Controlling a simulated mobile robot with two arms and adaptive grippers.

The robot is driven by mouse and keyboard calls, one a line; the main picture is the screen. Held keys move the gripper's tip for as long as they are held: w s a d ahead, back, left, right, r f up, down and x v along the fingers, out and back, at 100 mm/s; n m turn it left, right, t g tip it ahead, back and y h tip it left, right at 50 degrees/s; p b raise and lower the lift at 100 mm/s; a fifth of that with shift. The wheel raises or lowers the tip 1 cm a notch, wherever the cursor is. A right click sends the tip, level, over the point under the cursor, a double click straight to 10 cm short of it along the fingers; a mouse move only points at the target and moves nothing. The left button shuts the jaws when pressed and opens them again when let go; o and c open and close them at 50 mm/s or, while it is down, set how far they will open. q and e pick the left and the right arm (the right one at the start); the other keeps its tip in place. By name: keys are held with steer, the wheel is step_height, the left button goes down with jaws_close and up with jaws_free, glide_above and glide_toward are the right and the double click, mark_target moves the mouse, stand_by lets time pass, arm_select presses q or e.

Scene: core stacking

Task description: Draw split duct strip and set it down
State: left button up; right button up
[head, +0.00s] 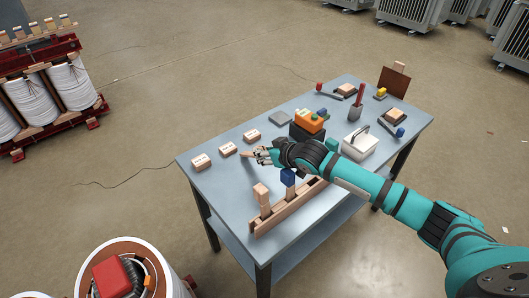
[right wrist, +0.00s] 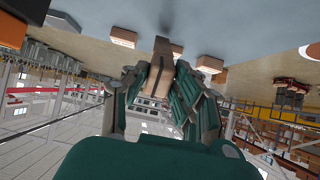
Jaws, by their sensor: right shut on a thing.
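My right gripper (head: 262,154) is low over the left half of the grey table. In the right wrist view its fingers (right wrist: 158,85) are shut on a tan wooden strip (right wrist: 157,80) with a dark line along it. The strip's far end is darker and points toward the table top; I cannot tell whether it touches. A long slotted wooden holder (head: 285,212) lies at the table's near edge. An upright wooden piece (head: 261,193) and a blue-topped piece (head: 288,177) stand at it; my arm partly hides that area. My left gripper is not in view.
Small wooden blocks (head: 201,161), (head: 228,149) and (head: 252,135) lie along the table's left side. An orange device (head: 310,121) on a black box and a white lidded box (head: 359,144) stand beyond my arm. Bare table (head: 225,180) lies left of the holder.

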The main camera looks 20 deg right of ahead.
steer(key=o, duration=0.7)
steer(key=shift+s+f, duration=0.3)
steer(key=shift+f, duration=0.35)
steer(key=shift+s+d, duration=0.1)
steer(key=r+v, duration=0.1)
steer(key=v, duration=1.1)
steer(key=shift+w, duration=0.3)
steer(key=shift+r, duration=0.15)
